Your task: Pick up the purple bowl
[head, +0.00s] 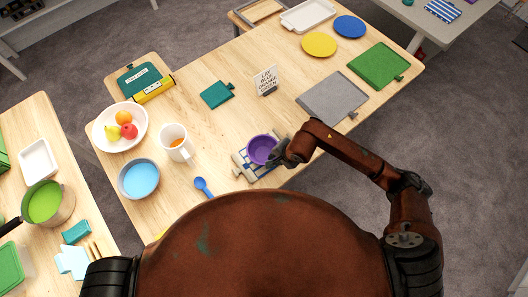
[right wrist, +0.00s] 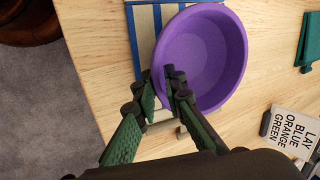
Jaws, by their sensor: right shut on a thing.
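The purple bowl (head: 262,149) sits upright at the near edge of the wooden table, over a blue-and-white striped board (head: 243,166). In the right wrist view the bowl (right wrist: 205,55) fills the upper middle and looks empty. My right gripper (head: 283,156) is at the bowl's right side. In the right wrist view its fingers (right wrist: 167,84) are closed on the near rim of the bowl, one inside and one outside. Whether the bowl touches the board cannot be told. My left gripper is not in view.
A white mug (head: 174,142), a blue-filled bowl (head: 140,178) and a blue spoon (head: 203,187) lie to the left. A fruit bowl (head: 103,130) stands farther left. A grey board (head: 332,97) and a sign (head: 266,80) are beyond. The table's middle is clear.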

